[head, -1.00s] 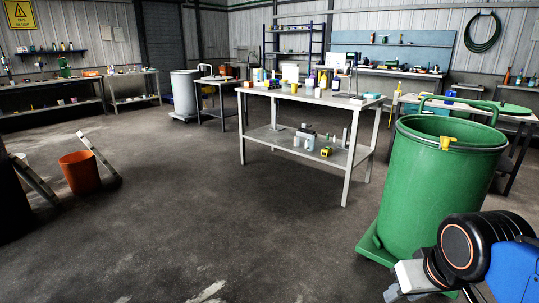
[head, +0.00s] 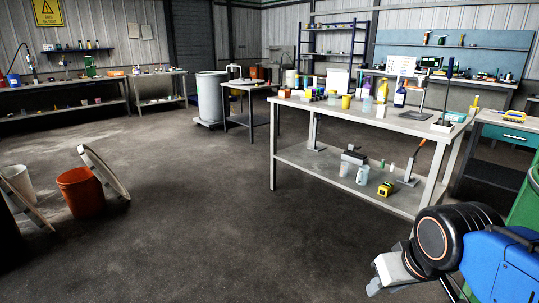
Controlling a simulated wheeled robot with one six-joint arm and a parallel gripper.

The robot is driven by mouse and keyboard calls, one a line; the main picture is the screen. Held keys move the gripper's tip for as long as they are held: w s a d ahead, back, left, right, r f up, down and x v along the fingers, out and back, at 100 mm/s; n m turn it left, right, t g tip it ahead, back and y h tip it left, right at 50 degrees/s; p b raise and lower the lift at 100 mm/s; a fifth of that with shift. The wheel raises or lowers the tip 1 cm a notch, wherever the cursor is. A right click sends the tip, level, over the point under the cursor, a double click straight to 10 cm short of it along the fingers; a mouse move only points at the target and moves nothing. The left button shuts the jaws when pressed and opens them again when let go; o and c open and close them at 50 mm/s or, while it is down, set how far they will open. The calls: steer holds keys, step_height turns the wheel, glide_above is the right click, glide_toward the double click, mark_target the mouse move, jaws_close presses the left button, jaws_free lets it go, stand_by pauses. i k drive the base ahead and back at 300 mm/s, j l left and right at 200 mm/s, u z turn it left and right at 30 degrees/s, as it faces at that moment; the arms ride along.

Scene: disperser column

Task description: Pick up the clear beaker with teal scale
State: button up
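On the lower shelf of the workbench stands a small pale, bluish clear container (head: 362,175) that looks like the beaker. It is too small for me to make out a teal scale. A whitish cup-like vessel (head: 345,169) stands just left of it. My gripper (head: 377,287) is at the lower right of the head view, in front of the bench and well apart from both vessels. Its fingers are too unclear to tell whether they are open or shut.
The workbench (head: 312,108) holds bottles and boxes on top. A yellow tape measure (head: 385,189) and a tool with an orange handle (head: 414,160) share the lower shelf. A green bin (head: 524,210) stands at the right edge. An orange bucket (head: 80,192) is at left. The floor between is clear.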

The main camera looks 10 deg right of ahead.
mark_target(368, 100)
steer(key=i+j+z, duration=0.15)
steer(key=i, duration=0.35)
steer(key=i+j+z, duration=0.15)
steer(key=i, duration=0.3)
steer(key=i+l+z, duration=0.1)
steer(key=i+z, duration=0.4)
